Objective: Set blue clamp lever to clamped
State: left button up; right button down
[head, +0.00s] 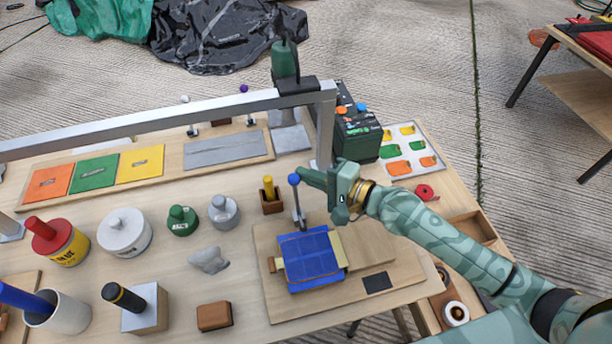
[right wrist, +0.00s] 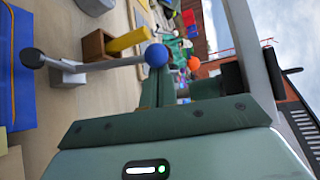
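The blue clamp lever has a blue ball knob (head: 294,179) on a grey stem, standing roughly upright at the back edge of a blue block (head: 308,262) on a wooden board. In the right wrist view the knob (right wrist: 156,55) and stem show sideways, with a dark pivot end near the blue block. My right gripper (head: 309,178) reaches in from the right, its fingertips just beside the knob. The fingers (right wrist: 158,88) look together with nothing between them; whether they touch the knob is not clear. My left gripper is not in view.
A grey metal beam (head: 150,121) crosses above the table, its post behind the lever. A wooden cup with a yellow peg (head: 269,188) stands left of the lever. A dark green box (head: 357,130) stands behind my gripper. Pots and weights crowd the left.

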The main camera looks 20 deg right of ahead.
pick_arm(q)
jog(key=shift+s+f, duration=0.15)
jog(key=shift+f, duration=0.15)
pick_arm(e)
jog(key=s, duration=0.3)
jog(key=shift+r+n+t, duration=0.3)
jog(key=shift+r, duration=0.05)
dwell(0.3)
